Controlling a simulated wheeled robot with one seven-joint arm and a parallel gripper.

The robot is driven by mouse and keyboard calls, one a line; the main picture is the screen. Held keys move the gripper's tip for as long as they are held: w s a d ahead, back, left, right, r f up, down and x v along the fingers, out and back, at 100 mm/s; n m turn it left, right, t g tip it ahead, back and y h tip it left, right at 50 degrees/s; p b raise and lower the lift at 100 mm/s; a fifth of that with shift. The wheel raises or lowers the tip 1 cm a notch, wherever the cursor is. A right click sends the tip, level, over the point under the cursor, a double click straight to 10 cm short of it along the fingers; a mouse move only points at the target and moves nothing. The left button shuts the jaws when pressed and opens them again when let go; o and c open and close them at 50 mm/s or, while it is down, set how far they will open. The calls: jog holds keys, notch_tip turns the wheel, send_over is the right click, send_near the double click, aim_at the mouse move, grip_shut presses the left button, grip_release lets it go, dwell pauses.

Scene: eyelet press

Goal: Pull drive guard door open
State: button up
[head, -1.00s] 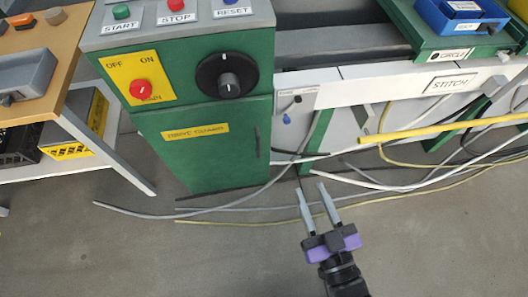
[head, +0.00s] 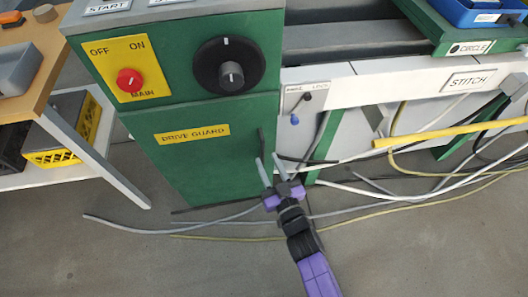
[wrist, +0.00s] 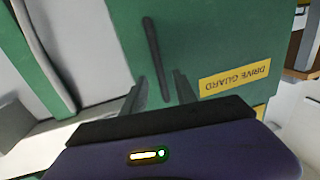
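The drive guard door (head: 195,165) is a green panel on the front of the machine cabinet, with a yellow "DRIVE GUARD" label (head: 192,134). It looks closed. Its dark vertical bar handle (head: 261,142) is near the door's right edge. In the wrist view the handle (wrist: 157,55) shows upside down, left of the label. My gripper (head: 270,167) is open, its two grey fingers pointing at the handle's lower part. In the wrist view the fingers (wrist: 160,90) lie either side of the handle's near end. I cannot tell whether they touch it.
Above the door are a red main switch (head: 129,80) and a black dial (head: 230,70). Loose cables (head: 350,190) cross the floor at right. A table with a yellow crate (head: 65,135) stands at left. The floor in front of the door is clear except for cables.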

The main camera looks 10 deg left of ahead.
aim_at(263, 153)
jog(key=shift+b+x, duration=0.65)
jog(key=shift+x, duration=1.7)
grip_shut()
jog(key=shift+s, duration=0.1)
